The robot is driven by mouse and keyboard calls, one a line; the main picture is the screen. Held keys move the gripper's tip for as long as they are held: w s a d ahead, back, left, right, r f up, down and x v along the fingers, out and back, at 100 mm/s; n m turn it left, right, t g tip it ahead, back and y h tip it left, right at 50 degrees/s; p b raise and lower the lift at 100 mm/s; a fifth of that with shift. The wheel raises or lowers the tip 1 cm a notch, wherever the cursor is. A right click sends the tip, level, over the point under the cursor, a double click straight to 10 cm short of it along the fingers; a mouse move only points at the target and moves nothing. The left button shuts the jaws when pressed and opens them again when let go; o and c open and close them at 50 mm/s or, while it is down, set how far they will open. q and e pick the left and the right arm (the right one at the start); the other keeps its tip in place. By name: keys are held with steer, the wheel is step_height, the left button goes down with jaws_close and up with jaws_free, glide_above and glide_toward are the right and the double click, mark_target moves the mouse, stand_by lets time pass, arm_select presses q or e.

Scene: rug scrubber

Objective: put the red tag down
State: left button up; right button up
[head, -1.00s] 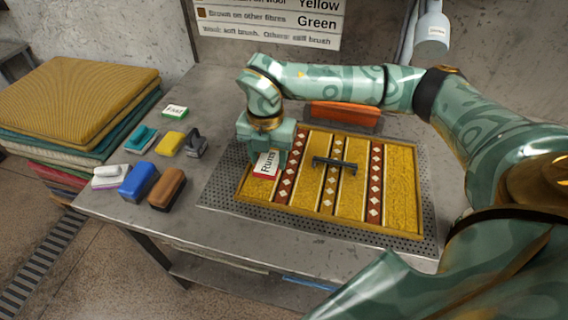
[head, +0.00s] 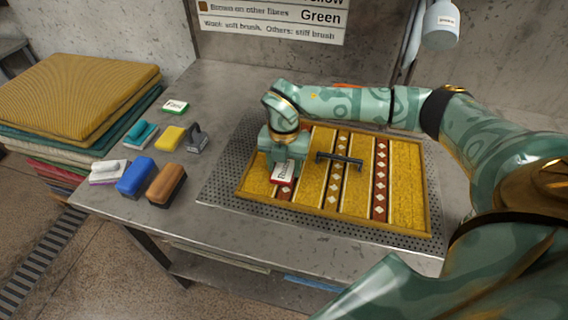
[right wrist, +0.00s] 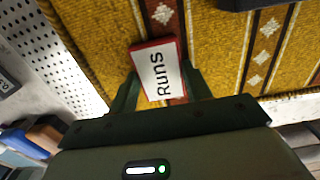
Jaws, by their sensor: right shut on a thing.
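The red tag (head: 283,174), a white card with a red border reading "Runs", is in my right gripper (head: 281,166), over the left part of the gold rug (head: 407,190). In the right wrist view the tag (right wrist: 158,72) sits between the two fingers of the right gripper (right wrist: 161,84), which is shut on it. The rug's pile and a red diamond stripe lie right behind it. I cannot tell whether the tag touches the rug. My left gripper is not in view.
A black handle (head: 340,159) stands on the rug. The rug lies on a perforated plate (head: 222,184). Left of it are a green "Fast" tag (head: 175,106), a blue brush (head: 136,177), a brown brush (head: 167,184) and other blocks. The bare table shows between.

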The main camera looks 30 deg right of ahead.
mark_target(284, 169)
steer(key=o, duration=1)
steer(key=shift+f, duration=0.1)
steer(key=shift+c, duration=0.2)
step_height(284, 169, up, 12)
steer(key=p, duration=0.2)
steer(key=shift+r+p, duration=0.2)
steer(key=shift+p, duration=0.2)
